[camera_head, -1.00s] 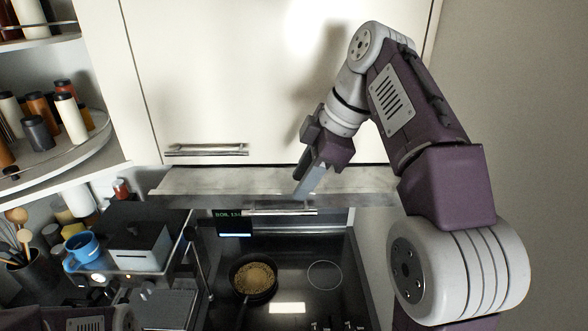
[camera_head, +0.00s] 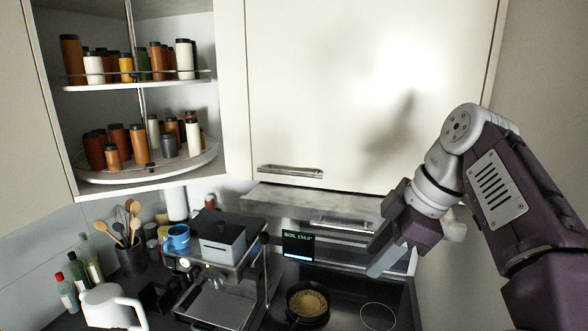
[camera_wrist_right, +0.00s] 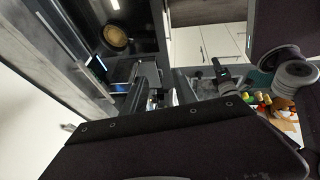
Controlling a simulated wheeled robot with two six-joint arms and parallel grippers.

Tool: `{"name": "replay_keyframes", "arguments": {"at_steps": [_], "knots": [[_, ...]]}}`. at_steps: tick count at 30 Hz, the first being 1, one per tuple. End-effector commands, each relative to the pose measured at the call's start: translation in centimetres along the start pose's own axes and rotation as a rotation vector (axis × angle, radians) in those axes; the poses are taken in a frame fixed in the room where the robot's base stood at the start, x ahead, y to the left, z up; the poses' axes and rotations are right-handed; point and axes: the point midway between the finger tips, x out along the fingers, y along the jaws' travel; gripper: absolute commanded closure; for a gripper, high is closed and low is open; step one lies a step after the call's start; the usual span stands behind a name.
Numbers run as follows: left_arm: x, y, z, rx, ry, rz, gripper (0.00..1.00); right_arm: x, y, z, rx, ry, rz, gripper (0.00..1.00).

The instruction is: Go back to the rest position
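My right arm comes in from the right in the head view. My right gripper (camera_head: 384,262) hangs in front of the range hood and above the right side of the cooktop. It shows nothing in its grasp, but its finger gap cannot be made out. In the right wrist view the gripper (camera_wrist_right: 147,92) is dark and seen edge-on. My left arm is not in the head view. A grey jointed arm part at the right of the wrist view looks like my left arm; its finger state cannot be told.
A closed cupboard door (camera_head: 340,90) is behind the right arm. The range hood (camera_head: 325,205) is below it. A pan (camera_head: 308,303) with brown food sits on the cooktop (camera_head: 348,318). Left are a coffee machine (camera_head: 222,240), blue mug (camera_head: 178,238), white kettle (camera_head: 112,308) and open jar shelves (camera_head: 150,172).

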Motion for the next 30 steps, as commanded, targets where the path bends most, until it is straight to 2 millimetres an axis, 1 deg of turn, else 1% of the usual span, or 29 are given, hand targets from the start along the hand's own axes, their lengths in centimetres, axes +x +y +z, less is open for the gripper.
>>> {"name": "replay_keyframes", "arguments": {"at_steps": [1, 5, 8, 11, 14, 15, 17, 18, 20, 21, 22, 24, 26, 27, 28, 29, 30], "knots": [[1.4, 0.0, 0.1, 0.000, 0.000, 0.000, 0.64, 1.8, -0.7, 0.5, 0.001, -0.002, -0.025, 0.66], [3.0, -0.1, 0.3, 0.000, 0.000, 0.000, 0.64, 5.3, -2.5, 1.6, 0.012, -0.017, -0.100, 0.66], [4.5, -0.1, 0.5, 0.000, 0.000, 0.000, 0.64, 8.8, -3.8, 2.9, 0.039, -0.038, -0.155, 0.66], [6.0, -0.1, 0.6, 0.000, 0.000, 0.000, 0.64, 12.8, -5.2, 4.4, 0.098, -0.069, -0.201, 0.66], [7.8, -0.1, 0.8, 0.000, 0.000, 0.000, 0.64, 17.7, -6.9, 6.6, 0.197, -0.118, -0.238, 0.66], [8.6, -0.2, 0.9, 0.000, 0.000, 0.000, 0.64, 20.0, -7.8, 7.8, 0.249, -0.146, -0.249, 0.66], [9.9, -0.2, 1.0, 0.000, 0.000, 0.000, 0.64, 23.9, -9.5, 9.9, 0.350, -0.198, -0.260, 0.66], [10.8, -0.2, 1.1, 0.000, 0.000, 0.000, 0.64, 26.7, -11.0, 11.5, 0.428, -0.241, -0.262, 0.66], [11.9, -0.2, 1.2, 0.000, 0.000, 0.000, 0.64, 30.6, -13.5, 14.3, 0.560, -0.311, -0.246, 0.66], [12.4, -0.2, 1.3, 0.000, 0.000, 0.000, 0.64, 32.9, -15.2, 16.1, 0.652, -0.356, -0.224, 0.66], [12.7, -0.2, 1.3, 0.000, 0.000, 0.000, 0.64, 34.4, -16.5, 17.4, 0.722, -0.388, -0.201, 0.66], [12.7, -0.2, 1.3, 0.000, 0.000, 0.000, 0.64, 36.6, -19.0, 20.0, 0.885, -0.441, -0.130, 0.66], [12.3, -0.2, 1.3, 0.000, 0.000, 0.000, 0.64, 37.6, -20.3, 21.6, 1.024, -0.459, -0.054, 0.66], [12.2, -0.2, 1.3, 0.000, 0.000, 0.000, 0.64, 38.2, -20.6, 22.3, 1.103, -0.453, -0.002, 0.66], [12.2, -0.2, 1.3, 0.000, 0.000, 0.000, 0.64, 38.5, -20.3, 22.5, 1.155, -0.440, 0.035, 0.66], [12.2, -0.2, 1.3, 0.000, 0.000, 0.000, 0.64, 38.8, -19.9, 22.6, 1.199, -0.421, 0.071, 0.66], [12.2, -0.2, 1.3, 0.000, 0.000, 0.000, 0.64, 38.9, -18.8, 22.5, 1.249, -0.390, 0.115, 0.66]]}}
